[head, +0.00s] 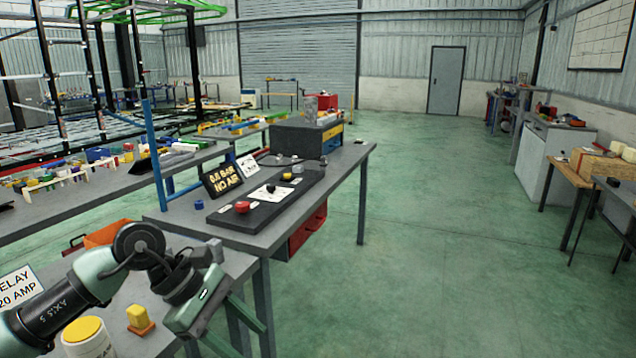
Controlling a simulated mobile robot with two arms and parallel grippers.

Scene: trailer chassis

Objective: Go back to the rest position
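My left arm comes in from the lower left, and its gripper (246,340) hangs over the front edge of the near workbench. Its two green fingers point down and to the right. They stand apart with nothing visible between them, and the lower finger runs towards the bottom of the picture. My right gripper is not in view.
The near workbench (140,290) holds a yellow-topped tub (88,338) and a small yellow-and-orange block (139,318). A grey bench (335,170) behind it carries a dark board (288,197) with a red knob (242,207). Green floor (430,260) is clear to the right.

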